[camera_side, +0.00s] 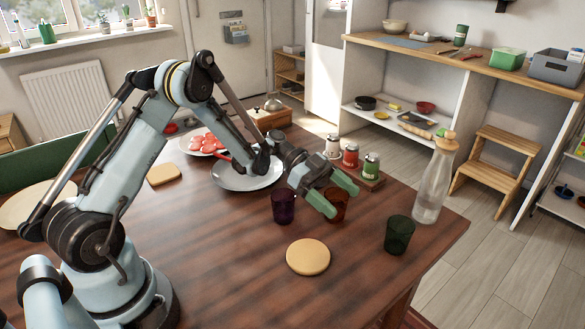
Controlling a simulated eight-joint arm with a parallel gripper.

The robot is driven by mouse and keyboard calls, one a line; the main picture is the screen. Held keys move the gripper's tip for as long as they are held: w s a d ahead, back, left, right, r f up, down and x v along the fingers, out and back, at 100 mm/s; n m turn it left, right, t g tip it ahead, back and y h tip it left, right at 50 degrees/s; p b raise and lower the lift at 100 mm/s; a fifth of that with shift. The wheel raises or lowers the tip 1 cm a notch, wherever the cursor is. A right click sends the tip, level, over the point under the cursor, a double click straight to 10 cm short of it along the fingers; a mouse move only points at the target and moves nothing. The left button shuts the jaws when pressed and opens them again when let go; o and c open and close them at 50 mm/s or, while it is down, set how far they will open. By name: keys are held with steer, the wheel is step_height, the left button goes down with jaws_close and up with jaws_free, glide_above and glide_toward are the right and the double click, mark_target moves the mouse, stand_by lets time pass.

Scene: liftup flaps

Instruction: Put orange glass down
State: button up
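The orange glass (338,209) is an orange-brown see-through tumbler, right of centre on the dark wooden table (235,275). My gripper (341,201) reaches in from the left, its two green fingers on either side of the glass and close against it. The fingers hide part of the glass's rim and sides. The glass is upright, with its base at or very near the tabletop; I cannot tell whether it touches.
A purple glass (283,207) stands close on the left. A dark green glass (399,235) and corked bottle (434,185) stand right. A round tan coaster (308,257) lies in front. Several spice jars (371,165) are behind. A plate (247,176) lies behind left.

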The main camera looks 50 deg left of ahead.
steer(key=c, duration=1.2)
steer(key=shift+r, duration=0.2)
steer(key=shift+r, duration=1.05)
steer(key=shift+s+d+r, duration=1.1)
steer(key=shift+d+r, duration=0.3)
steer(key=shift+d, duration=0.2)
steer(key=shift+s+d+r, duration=1.05)
steer(key=shift+d+r, duration=0.35)
steer(key=shift+d, duration=0.15)
steer(key=shift+s+d+r, duration=1.1)
steer(key=shift+d+r, duration=0.3)
steer(key=shift+d, duration=0.2)
steer(key=shift+r, duration=0.1)
